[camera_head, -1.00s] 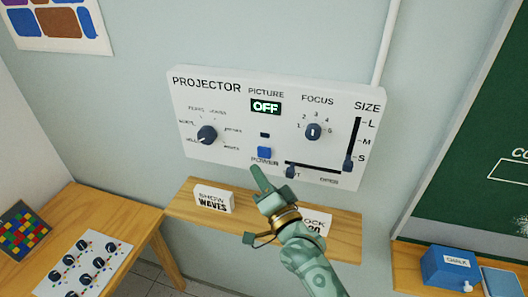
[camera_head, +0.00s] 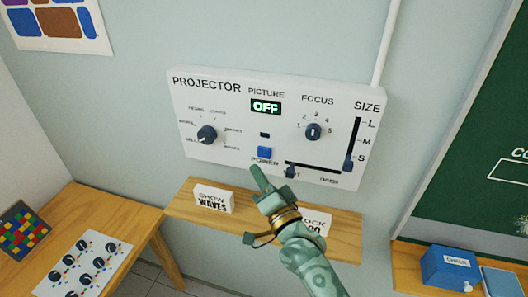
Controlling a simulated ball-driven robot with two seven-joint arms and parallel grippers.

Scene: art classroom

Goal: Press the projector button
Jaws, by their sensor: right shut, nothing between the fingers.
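The white projector panel (camera_head: 225,112) is on the wall, with a picture display (camera_head: 266,107) reading OFF in green. A dark knob (camera_head: 207,134) is on the left, a focus knob (camera_head: 313,131) on the right, and a size slider (camera_head: 348,163) is near S. My right gripper (camera_head: 260,178) is shut and empty, its tip just below the POWER label, appearing apart from the button. My left gripper is not in view.
A wooden shelf (camera_head: 180,208) below the panel holds a SHOW WAVES card (camera_head: 213,198) and another card (camera_head: 314,222) partly hidden by my arm. A blue chalk box (camera_head: 449,265) stands at right. A desk (camera_head: 75,215) is at left.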

